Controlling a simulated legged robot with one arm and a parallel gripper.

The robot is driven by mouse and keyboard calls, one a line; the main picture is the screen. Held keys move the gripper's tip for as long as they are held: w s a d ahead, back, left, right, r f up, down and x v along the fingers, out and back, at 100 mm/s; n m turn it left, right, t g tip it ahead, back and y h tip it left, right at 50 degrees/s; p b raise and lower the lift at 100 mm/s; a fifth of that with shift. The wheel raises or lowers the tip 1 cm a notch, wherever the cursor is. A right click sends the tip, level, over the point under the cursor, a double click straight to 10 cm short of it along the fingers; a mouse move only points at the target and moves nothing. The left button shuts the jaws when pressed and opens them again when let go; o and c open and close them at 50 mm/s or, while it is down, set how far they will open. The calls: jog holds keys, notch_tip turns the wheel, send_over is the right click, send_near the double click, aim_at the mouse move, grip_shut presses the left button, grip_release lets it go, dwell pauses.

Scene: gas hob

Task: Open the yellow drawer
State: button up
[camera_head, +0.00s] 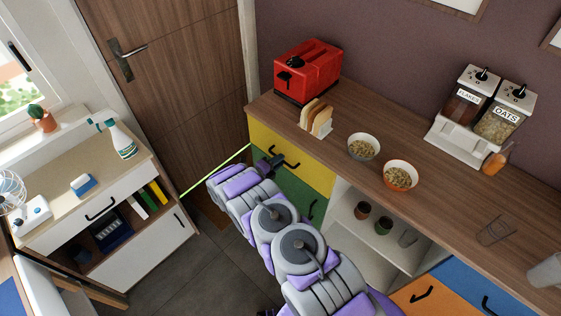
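The yellow drawer (311,173) is the top front at the left end of the wooden counter, above a green front. It appears closed, flush with the cabinet. Its black curved handle (293,164) shows on the yellow face. My purple and grey arm reaches in from the bottom right. My small dark gripper (274,161) is at the handle, overlapping it in the view. I cannot tell whether it touches the handle or whether its fingers are open or shut.
On the counter (350,110) stand a red toaster (308,70), a toast rack (316,119), two bowls and cereal dispensers (482,112). The green front (285,191) is below the drawer. A white cabinet (160,242) stands at left. Floor (205,265) between is clear.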

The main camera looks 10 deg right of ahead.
jog(key=shift+x, duration=0.85)
grip_shut()
